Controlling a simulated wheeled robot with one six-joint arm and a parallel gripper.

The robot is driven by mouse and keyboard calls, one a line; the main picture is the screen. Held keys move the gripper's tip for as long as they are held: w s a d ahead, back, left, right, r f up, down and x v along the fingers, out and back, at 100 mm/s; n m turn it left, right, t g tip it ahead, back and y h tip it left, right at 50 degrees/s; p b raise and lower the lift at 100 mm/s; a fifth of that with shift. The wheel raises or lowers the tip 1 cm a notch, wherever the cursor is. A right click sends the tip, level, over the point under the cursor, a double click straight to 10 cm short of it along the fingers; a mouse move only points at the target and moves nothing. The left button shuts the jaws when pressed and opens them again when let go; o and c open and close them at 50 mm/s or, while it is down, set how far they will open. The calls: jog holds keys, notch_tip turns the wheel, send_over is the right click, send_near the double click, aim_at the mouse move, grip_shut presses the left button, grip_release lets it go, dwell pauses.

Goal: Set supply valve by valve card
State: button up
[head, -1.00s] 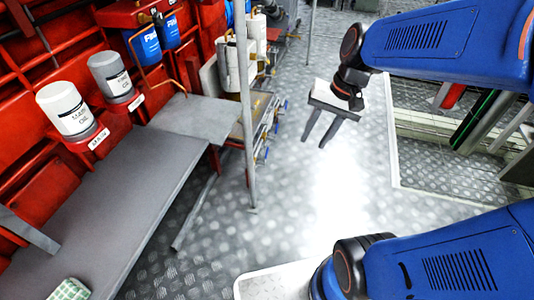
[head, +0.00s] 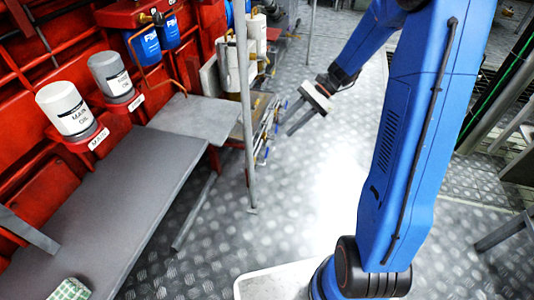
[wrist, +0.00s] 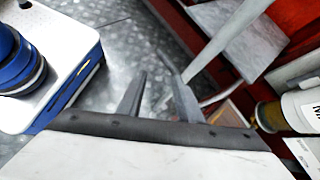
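My gripper (head: 298,122) is over the floor in the middle of the head view, to the right of the red engine block. Its two grey fingers stand apart with nothing between them; the wrist view shows the gap between them too (wrist: 158,95). A row of small valves with blue handles (head: 263,152) sits on the pipework left of the gripper, behind a vertical grey post. The gripper is apart from them. I cannot tell which one is the supply valve. I cannot make out a valve card in either view.
The grey post (head: 246,130) stands between bench and open floor. A grey bench (head: 110,200) and shelf (head: 195,118) run along the left. A white main oil canister (head: 68,110), a grey one (head: 112,75) and blue filters (head: 146,46) line the engine. The central floor (head: 320,185) is clear.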

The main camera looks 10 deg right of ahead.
aim_at(267, 152)
jog(key=w+d+f+m+t+y, duration=0.25)
jog(key=w+f+m, duration=0.25)
jog(key=w+f, duration=0.3)
jog(key=w+d+f+m+t+y, duration=0.1)
jog(key=w+d+f+m+y, duration=0.3)
jog(key=f, duration=0.6)
jog(key=w+d+f+m+t, duration=0.2)
jog(key=f+m, duration=0.2)
jog(key=f, duration=0.4)
jog(key=w+d+f+m+t, duration=0.1)
jog(key=d+f+m+t, duration=0.2)
jog(key=f, duration=0.5)
jog(key=w+d+f+m+t, duration=0.1)
jog(key=w+f+m+t, duration=0.1)
jog(key=f+m, duration=0.45)
jog(key=shift+n+h, duration=0.25)
jog(key=shift+n, duration=0.6)
jog(key=x, duration=1.7)
jog(key=shift+w+d+f, duration=0.15)
jog(key=shift+f, duration=0.25)
grip_shut()
